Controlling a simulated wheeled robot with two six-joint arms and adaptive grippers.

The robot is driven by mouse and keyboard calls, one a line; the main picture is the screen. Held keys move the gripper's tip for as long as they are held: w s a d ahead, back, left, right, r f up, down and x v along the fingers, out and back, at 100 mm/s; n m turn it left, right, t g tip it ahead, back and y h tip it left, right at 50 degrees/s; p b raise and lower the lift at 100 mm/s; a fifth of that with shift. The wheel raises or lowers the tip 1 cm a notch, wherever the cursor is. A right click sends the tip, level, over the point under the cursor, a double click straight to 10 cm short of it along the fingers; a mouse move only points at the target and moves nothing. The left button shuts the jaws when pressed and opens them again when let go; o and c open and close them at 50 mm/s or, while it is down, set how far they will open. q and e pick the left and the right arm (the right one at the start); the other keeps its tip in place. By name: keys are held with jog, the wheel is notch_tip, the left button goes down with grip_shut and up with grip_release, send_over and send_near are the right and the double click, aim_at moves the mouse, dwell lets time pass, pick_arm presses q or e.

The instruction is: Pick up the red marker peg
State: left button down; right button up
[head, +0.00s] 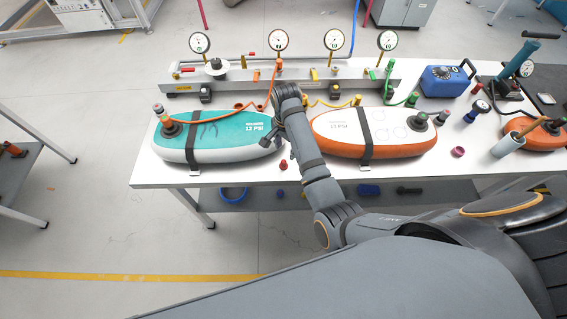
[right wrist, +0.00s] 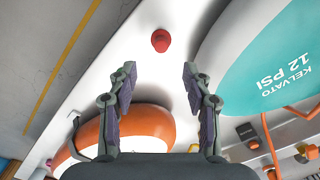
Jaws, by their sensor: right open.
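The red marker peg (head: 283,165) stands on the white tabletop near its front edge, between the two inflatable boards. In the right wrist view the red peg (right wrist: 160,40) lies beyond the fingertips, roughly centred between them. My right gripper (right wrist: 159,72) is open and empty, with its fingers spread apart. In the head view my right gripper (head: 278,148) is just behind the red peg, partly hidden by my own arm. The peg is not touched by the fingers in the wrist view. My left gripper does not show.
The teal board (head: 225,139) is left of the peg and the orange-white board (head: 335,145) is right of it. A gauge rail (head: 235,80) runs behind. The table's front strip around the peg is clear.

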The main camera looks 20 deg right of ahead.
aim_at(284, 161)
notch_tip(284, 161, down, 2)
jog(key=shift+d+f, duration=0.1)
jog(key=shift+f, duration=0.05)
jog(key=f, duration=0.2)
jog(key=a+f+p, duration=0.1)
jog(key=f, duration=0.1)
jog(key=shift+s+f+p, duration=0.1)
jog(key=shift+s+p, duration=0.1)
jog(key=shift+p, duration=0.1)
jog(key=shift+f, duration=0.5)
grip_shut()
